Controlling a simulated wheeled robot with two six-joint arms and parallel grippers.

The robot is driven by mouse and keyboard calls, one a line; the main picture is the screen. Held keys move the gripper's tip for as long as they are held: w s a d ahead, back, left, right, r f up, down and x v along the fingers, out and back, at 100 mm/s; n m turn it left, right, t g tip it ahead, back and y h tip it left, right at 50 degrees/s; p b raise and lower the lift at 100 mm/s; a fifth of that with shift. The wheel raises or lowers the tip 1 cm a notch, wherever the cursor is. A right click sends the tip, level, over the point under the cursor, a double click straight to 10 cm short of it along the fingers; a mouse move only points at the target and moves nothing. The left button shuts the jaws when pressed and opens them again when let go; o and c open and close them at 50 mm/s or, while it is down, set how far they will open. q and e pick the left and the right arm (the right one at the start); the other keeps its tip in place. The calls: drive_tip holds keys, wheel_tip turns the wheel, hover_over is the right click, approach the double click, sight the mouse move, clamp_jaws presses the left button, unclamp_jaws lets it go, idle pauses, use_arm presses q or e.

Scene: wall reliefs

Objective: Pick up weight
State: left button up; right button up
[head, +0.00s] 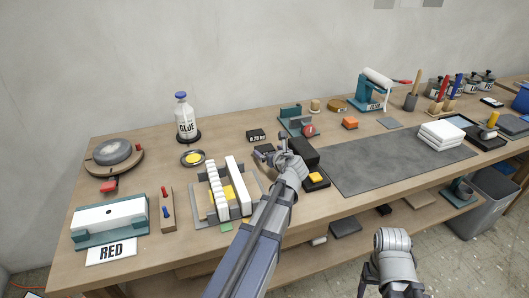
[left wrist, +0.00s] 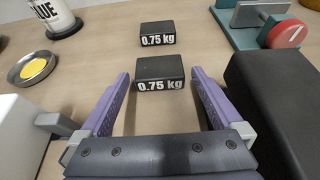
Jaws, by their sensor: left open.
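Two black weights marked "0.75 kg" stand one behind the other on the table. In the left wrist view the nearer weight (left wrist: 160,70) lies just ahead of and between my fingertips, and the farther weight (left wrist: 156,36) stands beyond it. In the head view the farther weight (head: 256,134) shows clear, and the nearer one (head: 264,149) is partly hidden by my left gripper (head: 276,152). That gripper is open and empty, with its purple fingers apart in the left wrist view. My right arm shows at the lower right of the head view; its gripper is not visible.
A black block (head: 302,152) stands close to the right of my left gripper. A white-ribbed holder (head: 217,190) stands to its left. A yellow dish (head: 193,158) and glue bottle (head: 184,118) are behind left. A grey mat (head: 370,163) lies to the right.

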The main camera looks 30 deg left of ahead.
sight(265, 149)
use_arm(q)
drive_tip(key=b+x, duration=0.2)
drive_tip(key=x, duration=0.3)
drive_tip(key=shift+a+f, duration=0.1)
drive_tip(key=shift+c, duration=0.4)
clamp_jaws()
idle(0.4)
